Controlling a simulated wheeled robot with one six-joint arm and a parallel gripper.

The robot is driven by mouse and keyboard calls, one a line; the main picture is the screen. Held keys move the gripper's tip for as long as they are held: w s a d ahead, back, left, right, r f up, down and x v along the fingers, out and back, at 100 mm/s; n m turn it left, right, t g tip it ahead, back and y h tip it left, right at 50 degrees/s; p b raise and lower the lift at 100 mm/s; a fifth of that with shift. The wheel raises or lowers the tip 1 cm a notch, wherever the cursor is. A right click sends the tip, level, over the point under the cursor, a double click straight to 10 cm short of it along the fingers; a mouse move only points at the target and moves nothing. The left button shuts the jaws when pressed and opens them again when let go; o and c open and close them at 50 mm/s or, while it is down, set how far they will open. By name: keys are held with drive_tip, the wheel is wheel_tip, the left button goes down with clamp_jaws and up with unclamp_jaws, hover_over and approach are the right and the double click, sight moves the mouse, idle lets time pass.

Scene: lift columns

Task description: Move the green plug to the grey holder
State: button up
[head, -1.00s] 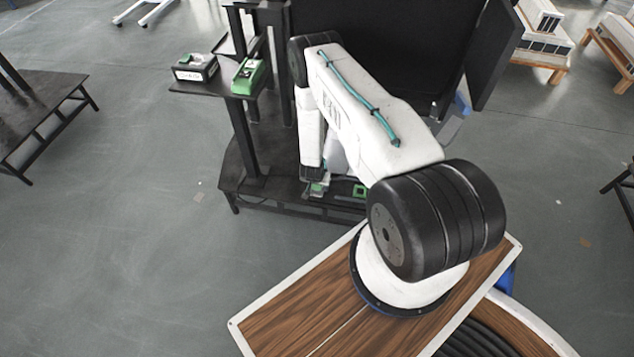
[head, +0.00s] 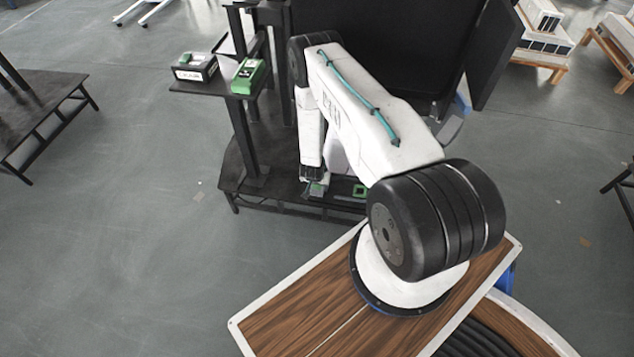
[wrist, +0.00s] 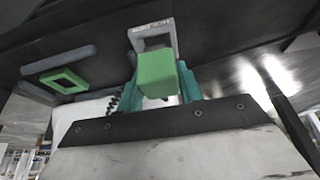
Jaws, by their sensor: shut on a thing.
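The green plug (wrist: 156,75) is between the teal fingers of my gripper (wrist: 160,78) in the wrist view, and the gripper is shut on it. The grey holder (wrist: 153,30) is a pale grey frame right beyond the plug. The plug overlaps its near part in the picture, and I cannot tell whether the plug is inside it or just in front. In the head view my gripper (head: 317,188) is low over the dark lower shelf, mostly hidden by my arm, and the plug is hard to make out there.
A green square frame (wrist: 63,80) lies beside the grey holder; it also shows in the head view (head: 360,191). A labelled box (head: 195,67) and a green block (head: 248,76) sit on the upper shelf (head: 205,88). Dark upright posts and panels stand close around my arm.

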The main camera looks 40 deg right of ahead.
drive_tip(key=shift+f, duration=1)
idle(0.4)
drive_tip(key=o, duration=1.2)
drive_tip(key=shift+r, duration=0.1)
drive_tip(key=shift+r, duration=3.45)
